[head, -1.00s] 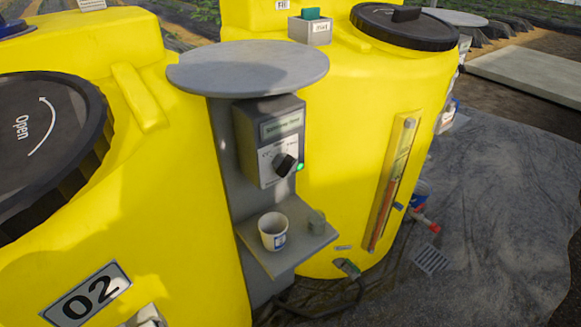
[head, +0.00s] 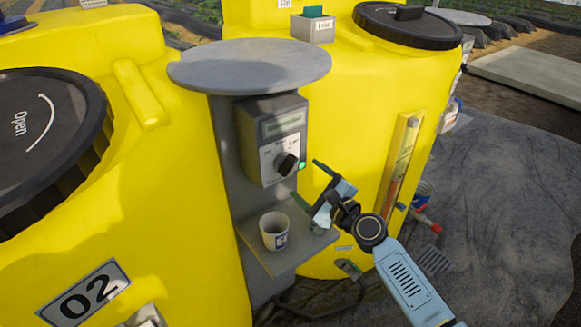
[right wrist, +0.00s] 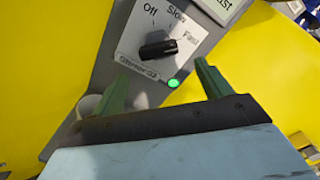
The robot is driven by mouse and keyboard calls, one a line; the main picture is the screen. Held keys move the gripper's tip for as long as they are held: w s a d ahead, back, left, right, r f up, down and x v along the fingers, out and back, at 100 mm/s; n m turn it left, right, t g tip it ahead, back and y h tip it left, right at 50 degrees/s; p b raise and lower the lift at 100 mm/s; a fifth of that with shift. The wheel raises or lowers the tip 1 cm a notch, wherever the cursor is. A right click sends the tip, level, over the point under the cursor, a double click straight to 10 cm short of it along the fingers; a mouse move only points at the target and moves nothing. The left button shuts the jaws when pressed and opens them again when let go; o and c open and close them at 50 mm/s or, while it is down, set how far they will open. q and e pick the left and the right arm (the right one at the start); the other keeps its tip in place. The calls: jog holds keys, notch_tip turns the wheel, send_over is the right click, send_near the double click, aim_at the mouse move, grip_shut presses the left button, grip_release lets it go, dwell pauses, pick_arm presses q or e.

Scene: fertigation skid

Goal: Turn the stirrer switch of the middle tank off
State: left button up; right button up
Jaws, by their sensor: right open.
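The grey stirrer switch box (head: 270,138) is on a grey post between two yellow tanks. Its black knob (head: 287,164) also shows in the right wrist view (right wrist: 160,49), its bar pointing toward "Fast". "Off" and "Slow" are printed to the left of "Fast" there. My left gripper is out of view.
A shelf (head: 283,259) under the box holds a white cup (head: 273,231); my gripper covers the shelf's right part. A round grey top (head: 248,67) overhangs the box. The left tank (head: 170,230) bears a "02" plate (head: 85,292). The right tank (head: 345,90) stands close behind my gripper.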

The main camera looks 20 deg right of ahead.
aim_at(290, 167)
jog(key=b+x, duration=0.1)
jog(key=x, duration=0.7)
jog(key=shift+f, duration=0.1)
jog(key=c, duration=1)
